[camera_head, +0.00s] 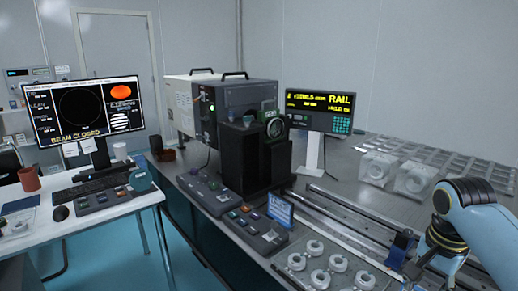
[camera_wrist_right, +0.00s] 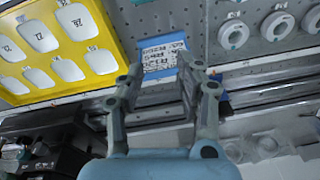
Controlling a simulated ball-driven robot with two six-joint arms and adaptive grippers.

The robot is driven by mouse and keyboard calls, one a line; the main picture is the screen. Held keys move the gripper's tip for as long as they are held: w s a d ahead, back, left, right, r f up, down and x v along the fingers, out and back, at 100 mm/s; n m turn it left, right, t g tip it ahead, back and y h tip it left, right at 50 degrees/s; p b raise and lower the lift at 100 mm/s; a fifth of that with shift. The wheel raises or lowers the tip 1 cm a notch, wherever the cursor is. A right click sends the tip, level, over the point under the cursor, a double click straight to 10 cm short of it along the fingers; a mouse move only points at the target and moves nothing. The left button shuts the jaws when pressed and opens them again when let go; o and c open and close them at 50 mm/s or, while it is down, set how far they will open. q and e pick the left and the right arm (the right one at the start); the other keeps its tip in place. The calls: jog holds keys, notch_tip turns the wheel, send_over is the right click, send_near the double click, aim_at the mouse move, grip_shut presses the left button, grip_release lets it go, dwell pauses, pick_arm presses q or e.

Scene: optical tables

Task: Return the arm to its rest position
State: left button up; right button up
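My right arm (camera_head: 485,225) comes in at the right edge of the head view, light blue with a black joint, bent over the right end of the rails. Its gripper is partly hidden and cut off low at the right there. In the right wrist view my right gripper (camera_wrist_right: 160,68) has its two fingers apart with nothing seen held between them. A blue-edged card with printed text (camera_wrist_right: 165,66) lies beyond the fingertips; I cannot tell how far below. My left arm and left gripper are not in view.
Rails (camera_head: 355,222) run along the optical table, with white ring mounts (camera_head: 338,263) in front. A yellow tray (camera_wrist_right: 118,52) of numbered white pieces lies left of the fingers. A rail display (camera_head: 318,110) and a black instrument (camera_head: 255,155) stand behind. A monitor (camera_head: 84,108) reads "BEAM CLOSED".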

jog(key=s+a+r+n+t, duration=0.15)
jog(key=s+n, duration=0.25)
jog(key=s, duration=0.4)
jog(key=s+a+r+n, duration=0.2)
jog(key=s+n, duration=0.3)
jog(key=s, duration=0.3)
jog(key=s+a+r+n+t, duration=0.15)
jog(key=s+n, duration=0.25)
jog(key=s, duration=0.5)
notch_tip(320, 180, down, 35)
jog(key=s+d+g+b, duration=0.2)
jog(key=s+b, duration=0.1)
jog(key=b, duration=0.5)
jog(key=s+f+g+b, duration=0.1)
jog(key=s+f+b, duration=0.3)
jog(key=s+f, duration=1.3)
notch_tip(320, 180, down, 2)
jog(key=shift+d+f+m+b, duration=0.2)
jog(key=shift+d+m+b, duration=0.1)
jog(key=shift+d+b, duration=0.1)
